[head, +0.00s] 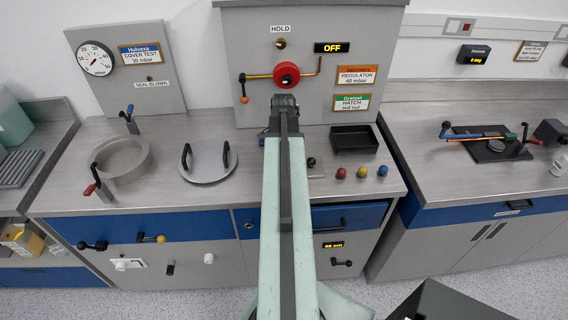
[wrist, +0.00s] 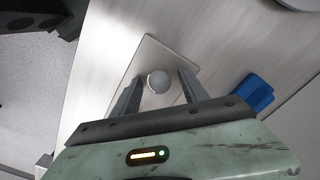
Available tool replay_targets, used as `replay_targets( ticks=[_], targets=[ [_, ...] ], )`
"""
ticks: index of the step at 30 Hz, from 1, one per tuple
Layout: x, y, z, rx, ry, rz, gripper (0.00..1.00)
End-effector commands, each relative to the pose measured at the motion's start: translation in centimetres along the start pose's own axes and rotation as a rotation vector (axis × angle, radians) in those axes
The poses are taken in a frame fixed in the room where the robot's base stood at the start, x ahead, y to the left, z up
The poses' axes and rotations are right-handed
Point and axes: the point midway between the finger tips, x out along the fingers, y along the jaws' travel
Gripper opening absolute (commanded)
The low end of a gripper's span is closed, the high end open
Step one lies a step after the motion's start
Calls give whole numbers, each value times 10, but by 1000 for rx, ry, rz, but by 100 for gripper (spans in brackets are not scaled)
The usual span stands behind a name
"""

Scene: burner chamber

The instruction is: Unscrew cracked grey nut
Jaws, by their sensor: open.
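A pale grey round piece (wrist: 158,82) sits on a thin light plate in the wrist view. It may be the grey nut; no crack can be made out on it. My gripper (wrist: 158,88) is open, with one finger on each side of the round piece. Whether either finger touches it, I cannot tell. In the head view my arm reaches over the bench and hides part of the worktop, and the fingers do not show clearly. No nut can be made out for certain there.
A blue block (wrist: 253,92) lies right of the fingers. On the bench stand an open round vessel (head: 122,160), a lid with two handles (head: 208,161), a black tray (head: 354,139) and small coloured knobs (head: 362,172). A back panel carries a red wheel (head: 287,74).

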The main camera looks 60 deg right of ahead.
Motion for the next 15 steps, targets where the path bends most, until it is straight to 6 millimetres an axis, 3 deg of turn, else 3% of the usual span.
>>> replay_targets(
  ticks=[5, 15],
  targets=[
    [0, 0, 0, 233, 0, 0, 52],
    [0, 0, 0, 290, 0, 0, 52]
  ],
)
